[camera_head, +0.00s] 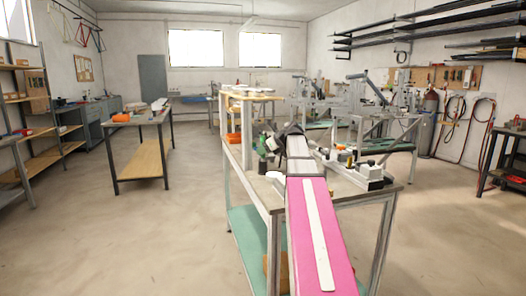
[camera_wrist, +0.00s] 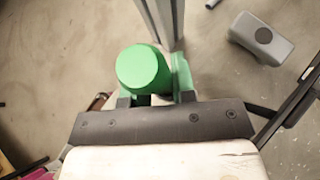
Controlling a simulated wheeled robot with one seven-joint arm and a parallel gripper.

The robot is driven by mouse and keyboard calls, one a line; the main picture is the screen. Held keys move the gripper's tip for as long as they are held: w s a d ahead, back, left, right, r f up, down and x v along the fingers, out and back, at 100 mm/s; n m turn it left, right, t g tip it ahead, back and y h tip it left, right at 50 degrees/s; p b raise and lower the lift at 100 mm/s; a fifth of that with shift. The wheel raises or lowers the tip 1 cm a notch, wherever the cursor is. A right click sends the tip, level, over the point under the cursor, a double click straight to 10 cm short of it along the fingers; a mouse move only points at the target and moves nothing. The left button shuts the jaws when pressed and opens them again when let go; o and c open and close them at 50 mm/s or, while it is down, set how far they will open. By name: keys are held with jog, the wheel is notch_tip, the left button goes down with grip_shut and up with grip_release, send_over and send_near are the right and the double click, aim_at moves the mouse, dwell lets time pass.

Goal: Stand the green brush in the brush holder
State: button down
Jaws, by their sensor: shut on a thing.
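The green brush (camera_wrist: 144,68) is in my gripper (camera_wrist: 156,98) in the wrist view. I see a round green end, with a narrow green part beside it on the right. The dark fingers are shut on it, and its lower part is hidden. In the head view the green brush (camera_head: 264,147) shows small at the left side of my dark wrist, above the near bench. A grey block with a dark round spot (camera_wrist: 262,38) lies right of the brush in the wrist view, apart from it. I cannot tell whether this is the brush holder.
The near bench (camera_head: 391,188) carries fixtures and small parts on its right side, with an orange item (camera_head: 340,147) among them. A metal profile (camera_wrist: 164,18) stands just beyond the brush in the wrist view. Another bench (camera_head: 141,118) stands at the left, with open floor between.

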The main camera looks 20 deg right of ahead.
jog(key=c, duration=0.9)
grip_release()
jog(key=shift+o, duration=0.2)
jog(key=v, duration=1.1)
jog(key=shift+f, duration=0.1)
